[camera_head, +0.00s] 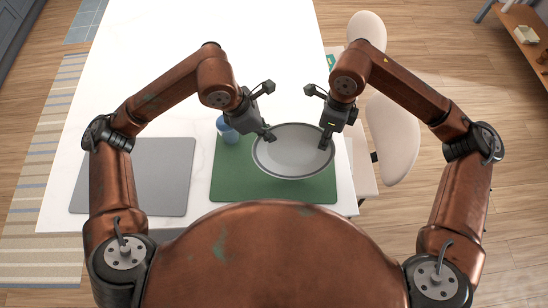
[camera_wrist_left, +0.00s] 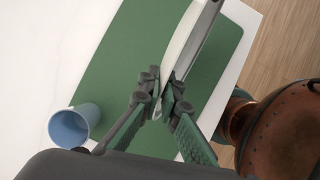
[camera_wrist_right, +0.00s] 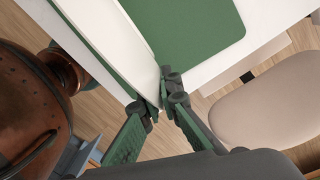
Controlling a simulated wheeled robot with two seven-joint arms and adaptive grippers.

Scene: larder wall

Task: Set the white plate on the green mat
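The white plate (camera_head: 295,155) with a grey rim is held over the right part of the green mat (camera_head: 232,182); it appears raised above the mat. My left gripper (camera_head: 268,135) is shut on the plate's left rim. In the left wrist view its fingertips (camera_wrist_left: 162,96) pinch the plate (camera_wrist_left: 190,38), seen nearly edge-on. My right gripper (camera_head: 326,142) is shut on the plate's right rim. In the right wrist view its fingertips (camera_wrist_right: 162,95) close on the plate's edge (camera_wrist_right: 105,40). The plate hides part of the mat.
A blue cup (camera_head: 228,132) stands at the mat's far left edge, close to my left gripper. A grey mat (camera_head: 150,178) lies to the left on the white table (camera_head: 170,60). Pale chairs (camera_head: 392,140) stand along the table's right side. The table's far part is clear.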

